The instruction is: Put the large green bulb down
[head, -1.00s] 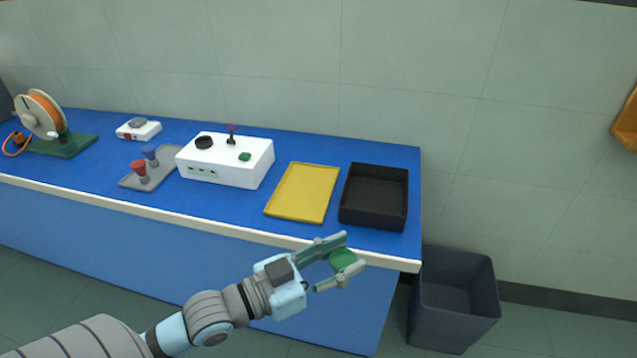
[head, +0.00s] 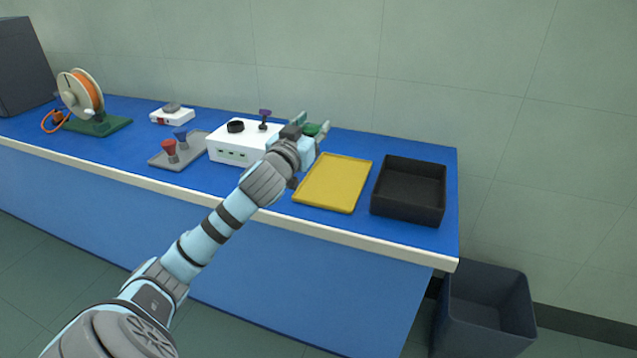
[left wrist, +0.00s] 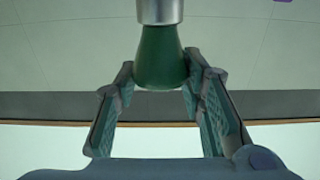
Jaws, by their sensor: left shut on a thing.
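The large green bulb (head: 312,129) is held in my left gripper (head: 313,124), over the back of the blue bench beside the white box. In the left wrist view the green bulb (left wrist: 162,57) sits between the two finger pads of the left gripper (left wrist: 160,72). Its silvery metal cap (left wrist: 160,10) points to the top of the picture. The gripper is shut on the bulb. No surface shows touching the bulb. My right gripper is not in view.
The white box (head: 230,146) with a black socket and purple-topped stem stands left of the gripper, partly hidden by my arm. A yellow tray (head: 333,184) and black bin (head: 409,204) are empty. A grey holder (head: 166,160) carries red and blue bulbs. A dark waste bin (head: 485,322) stands on the floor.

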